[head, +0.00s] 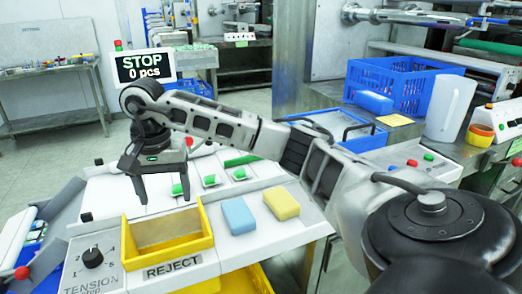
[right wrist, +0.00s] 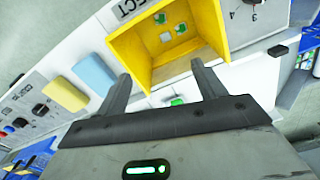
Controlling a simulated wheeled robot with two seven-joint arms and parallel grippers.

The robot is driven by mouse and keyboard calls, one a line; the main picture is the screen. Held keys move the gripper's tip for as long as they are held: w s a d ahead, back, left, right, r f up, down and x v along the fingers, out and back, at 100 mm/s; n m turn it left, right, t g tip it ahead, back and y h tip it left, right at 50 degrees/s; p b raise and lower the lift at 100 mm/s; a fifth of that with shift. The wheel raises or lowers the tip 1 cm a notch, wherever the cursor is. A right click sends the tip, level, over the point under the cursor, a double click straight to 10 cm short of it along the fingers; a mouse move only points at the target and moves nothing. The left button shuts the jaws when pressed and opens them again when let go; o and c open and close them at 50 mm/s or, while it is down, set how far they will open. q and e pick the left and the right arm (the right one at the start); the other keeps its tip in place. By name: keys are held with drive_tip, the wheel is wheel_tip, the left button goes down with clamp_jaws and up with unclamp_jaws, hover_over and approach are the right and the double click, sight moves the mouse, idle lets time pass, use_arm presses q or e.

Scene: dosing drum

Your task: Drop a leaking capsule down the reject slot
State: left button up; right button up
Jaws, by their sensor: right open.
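The yellow reject box (head: 168,240), labelled REJECT, is set in the white panel; it also shows in the right wrist view (right wrist: 208,22). In the wrist view, several small pale pieces with green on them (right wrist: 165,37) lie inside it. Small green capsules on pale squares (head: 209,180) sit in a row behind the box; one shows near my fingers in the wrist view (right wrist: 177,101). I cannot tell which capsule leaks. My right gripper (head: 164,199) is open and empty, above the panel at the box's back edge; its fingers (right wrist: 161,70) point at the box. My left gripper is out of view.
A blue sponge (head: 238,215) and a yellow sponge (head: 281,203) lie right of the box. A tension knob (head: 92,257) is at left. A sign (head: 143,67) reads STOP, 0 pcs. A blue crate (head: 402,85) and a white jug (head: 450,108) stand at back right.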

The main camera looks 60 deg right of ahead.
wheel_tip(320, 180, up, 16)
drive_tip(key=p, duration=0.3)
drive_tip(key=shift+f, duration=0.25)
